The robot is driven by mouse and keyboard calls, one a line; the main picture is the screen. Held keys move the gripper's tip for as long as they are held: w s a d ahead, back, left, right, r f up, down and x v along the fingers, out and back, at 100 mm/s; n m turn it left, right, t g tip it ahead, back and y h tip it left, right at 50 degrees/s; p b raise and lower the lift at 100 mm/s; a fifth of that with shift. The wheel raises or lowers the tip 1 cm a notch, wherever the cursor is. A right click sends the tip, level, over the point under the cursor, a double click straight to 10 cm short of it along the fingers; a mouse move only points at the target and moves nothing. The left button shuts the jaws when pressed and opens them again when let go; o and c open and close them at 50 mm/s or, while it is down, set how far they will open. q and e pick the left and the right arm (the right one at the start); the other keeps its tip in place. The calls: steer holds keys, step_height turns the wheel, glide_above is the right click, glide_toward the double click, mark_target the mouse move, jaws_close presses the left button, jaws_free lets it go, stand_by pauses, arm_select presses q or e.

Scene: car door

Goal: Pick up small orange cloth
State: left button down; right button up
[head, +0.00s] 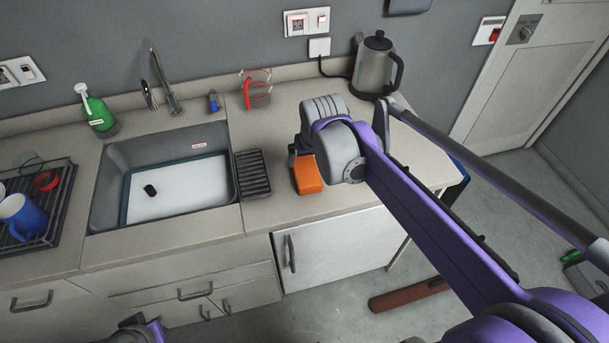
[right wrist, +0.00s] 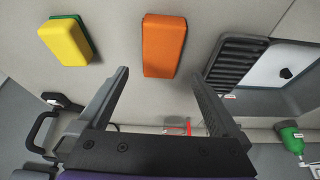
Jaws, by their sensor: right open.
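The small orange cloth (head: 308,176) looks like a folded block and lies on the counter, right of the black ribbed rack. It also shows at the top middle of the right wrist view (right wrist: 163,45). My right gripper (right wrist: 161,73) is open and empty. In the right wrist view its two fingers are spread to either side of the cloth's line, with the cloth beyond the tips and apart from them. In the head view my right wrist hides the fingers and the counter behind them. A piece of my left arm shows at the bottom edge; its gripper is out of view.
A yellow and green sponge (right wrist: 66,40) lies near the cloth, hidden in the head view. The black ribbed rack (head: 252,174) and sink (head: 105,185) are left of the cloth. A kettle (head: 374,66) and a clear cup with red (head: 257,92) stand behind.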

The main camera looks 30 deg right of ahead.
mark_target(306, 169)
steer(key=x, duration=0.4)
steer(key=shift+a, duration=0.1)
steer(key=x, duration=0.5)
steer(key=shift+w+f, duration=0.25)
steer(key=shift+s, duration=0.1)
steer(key=c, duration=1.1)
steer(key=shift+r, duration=0.15)
